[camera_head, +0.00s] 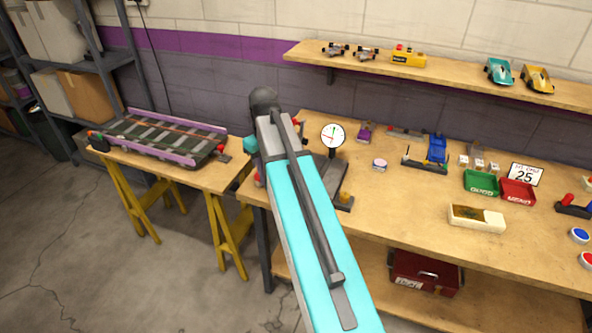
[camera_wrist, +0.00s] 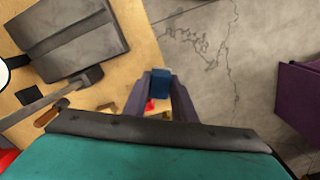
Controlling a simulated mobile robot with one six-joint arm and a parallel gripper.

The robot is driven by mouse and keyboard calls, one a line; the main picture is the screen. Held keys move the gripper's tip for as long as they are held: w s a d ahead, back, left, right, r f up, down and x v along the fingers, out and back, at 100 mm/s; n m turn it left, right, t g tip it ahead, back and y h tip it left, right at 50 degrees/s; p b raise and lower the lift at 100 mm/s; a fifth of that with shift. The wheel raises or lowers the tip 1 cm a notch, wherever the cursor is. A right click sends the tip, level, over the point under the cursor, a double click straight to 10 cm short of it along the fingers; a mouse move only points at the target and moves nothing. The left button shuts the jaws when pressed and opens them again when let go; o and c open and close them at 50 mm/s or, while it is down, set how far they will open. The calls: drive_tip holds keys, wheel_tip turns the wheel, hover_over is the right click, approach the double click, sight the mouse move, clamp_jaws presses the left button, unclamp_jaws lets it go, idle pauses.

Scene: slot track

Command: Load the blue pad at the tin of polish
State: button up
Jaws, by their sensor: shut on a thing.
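A small blue block (camera_wrist: 160,82), which looks like the blue pad, is between the fingertips of my gripper (camera_wrist: 167,95) in the wrist view. The gripper is shut on it, near the bench's left edge. In the head view my own turquoise arm link covers most of the gripper and the pad is hidden. A small round pale tin with a pinkish side (camera_head: 379,164), likely the tin of polish, stands on the workbench (camera_head: 400,198) to the right of my arm. The tin cannot be made out in the wrist view.
A dial gauge (camera_head: 332,135) stands close to the right of my arm. Further right are a blue device (camera_head: 437,149), a green tray (camera_head: 481,183), a red tray (camera_head: 517,193) and a wooden box (camera_head: 476,218). A purple-railed track (camera_head: 160,136) lies on the left trestle table.

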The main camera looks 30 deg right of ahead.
drive_tip(key=w+a+n, duration=0.3)
drive_tip(key=a+n, duration=0.1)
drive_tip(key=a, duration=1.3)
drive_tip(key=shift+w+a+f, duration=0.2)
